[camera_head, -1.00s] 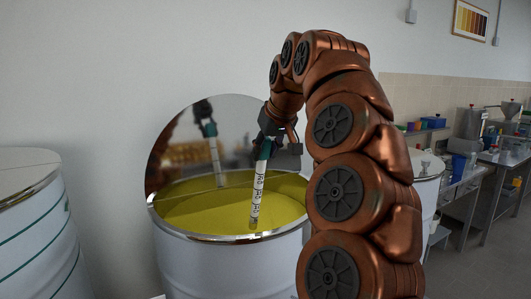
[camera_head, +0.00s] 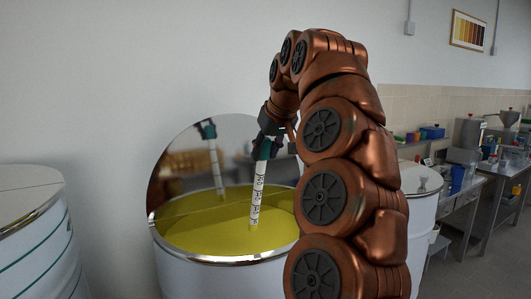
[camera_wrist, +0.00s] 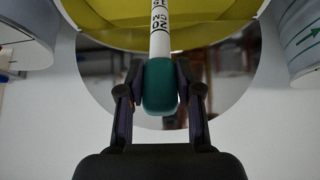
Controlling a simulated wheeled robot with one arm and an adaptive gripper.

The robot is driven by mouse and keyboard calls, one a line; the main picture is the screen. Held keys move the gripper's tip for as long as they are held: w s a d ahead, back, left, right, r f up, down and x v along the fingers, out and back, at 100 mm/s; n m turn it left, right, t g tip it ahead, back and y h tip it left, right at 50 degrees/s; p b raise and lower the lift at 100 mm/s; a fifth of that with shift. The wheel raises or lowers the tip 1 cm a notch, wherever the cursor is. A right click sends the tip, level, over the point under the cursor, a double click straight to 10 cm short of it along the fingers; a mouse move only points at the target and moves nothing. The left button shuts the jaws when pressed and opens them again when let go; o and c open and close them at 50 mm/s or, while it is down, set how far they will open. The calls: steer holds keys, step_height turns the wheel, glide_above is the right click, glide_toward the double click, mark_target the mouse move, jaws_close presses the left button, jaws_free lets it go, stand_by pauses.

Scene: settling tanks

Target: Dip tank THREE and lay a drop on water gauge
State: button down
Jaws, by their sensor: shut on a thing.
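My gripper (camera_head: 267,146) is shut on the green handle of a white dipstick (camera_head: 258,190) with dark printed marks. In the wrist view the green handle (camera_wrist: 160,88) sits between the two fingers. The dipstick hangs nearly upright over an open white tank (camera_head: 205,280) of yellow-green liquid (camera_head: 190,235). Its lower end meets the liquid in the head view; how deep it goes I cannot tell. The tank's shiny lid (camera_head: 180,170) stands raised behind and mirrors the gripper and stick. No tank number is readable, and I see no water gauge.
A closed white tank (camera_head: 30,250) with green bands stands at the left. Another white tank (camera_head: 418,190) is partly hidden behind my arm at the right. Steel benches (camera_head: 470,200) with containers and equipment line the right wall.

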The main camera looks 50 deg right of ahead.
steer(key=shift+d+r+p, duration=0.1)
steer(key=shift+r+p, duration=1.4)
steer(key=shift+r, duration=0.9)
steer(key=shift+r+p, duration=0.3)
steer(key=shift+r, duration=0.55)
